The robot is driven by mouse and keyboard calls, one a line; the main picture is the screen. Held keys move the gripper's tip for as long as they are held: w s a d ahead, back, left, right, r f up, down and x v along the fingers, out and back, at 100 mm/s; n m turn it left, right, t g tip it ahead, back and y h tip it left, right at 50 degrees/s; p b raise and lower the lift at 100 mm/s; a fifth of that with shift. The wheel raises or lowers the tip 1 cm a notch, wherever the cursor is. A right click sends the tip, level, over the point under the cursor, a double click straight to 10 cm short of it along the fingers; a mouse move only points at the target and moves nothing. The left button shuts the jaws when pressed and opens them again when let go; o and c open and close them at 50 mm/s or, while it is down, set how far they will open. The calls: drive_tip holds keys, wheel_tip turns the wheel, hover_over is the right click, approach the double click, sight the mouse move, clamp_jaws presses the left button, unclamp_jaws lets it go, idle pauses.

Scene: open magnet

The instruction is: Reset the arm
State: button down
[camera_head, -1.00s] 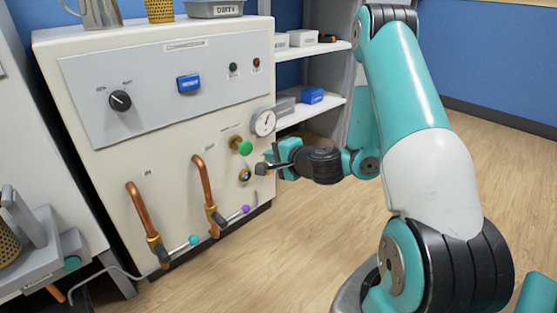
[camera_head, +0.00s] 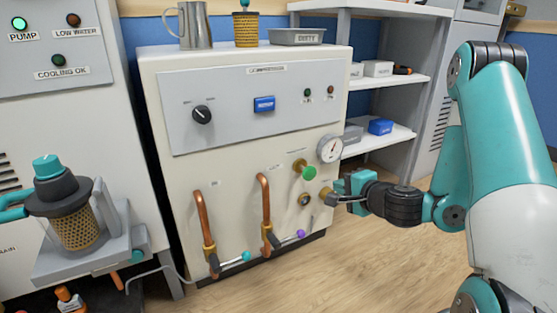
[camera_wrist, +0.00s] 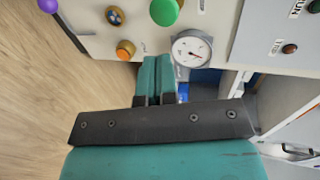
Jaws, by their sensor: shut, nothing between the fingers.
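My gripper (camera_head: 332,196) is at the front right of the cream cabinet (camera_head: 180,105), close to its lower right panel. The wrist view shows its two teal fingers (camera_wrist: 155,82) side by side and shut, with nothing held. A green knob (camera_head: 309,173) and a pressure gauge (camera_head: 330,148) are just above and left of the fingers in the head view. My arm is bent, its upper part reaching up at the right. In the wrist view the orange knob (camera_wrist: 125,50) and the gauge (camera_wrist: 192,49) lie beyond the fingertips; I cannot tell whether they touch anything.
Two copper pipes (camera_head: 202,220) with valves stick out from the cabinet front. A metal jug (camera_head: 195,25) and a grey tray (camera_head: 297,37) stand on top. Shelves (camera_head: 385,140) stand behind at right. The wood floor (camera_head: 380,270) in front is clear.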

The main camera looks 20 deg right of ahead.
drive_tip(key=s+a+r+n+g+y+p, duration=0.1)
drive_tip(key=a+r+n+g+y+p, duration=0.2)
drive_tip(key=a+r+n, duration=0.45)
drive_tip(key=s+a+r+n+g+y+p, duration=0.1)
drive_tip(key=a+r+n+y+p, duration=0.35)
drive_tip(key=a, duration=0.55)
drive_tip(key=s+a+r+n+g+h+p, duration=0.1)
drive_tip(key=s+a+r+n+g+p, duration=0.2)
drive_tip(key=s+a+r+n+g, duration=0.4)
drive_tip(key=s+a+r+n+g+h+p, duration=0.1)
drive_tip(key=s+a+r+n+g+p, duration=0.3)
drive_tip(key=s, duration=0.6)
drive_tip(key=s+d+r+n+h+p, duration=0.2)
drive_tip(key=s+d+r, duration=0.1)
drive_tip(key=s+r, duration=0.25)
wheel_tip(320, 180, up, 38)
drive_tip(key=p, duration=3.7)
drive_tip(key=shift+w+f+m+t, duration=0.15)
drive_tip(key=shift+w+m+t, duration=0.15)
drive_tip(key=shift+w, duration=0.05)
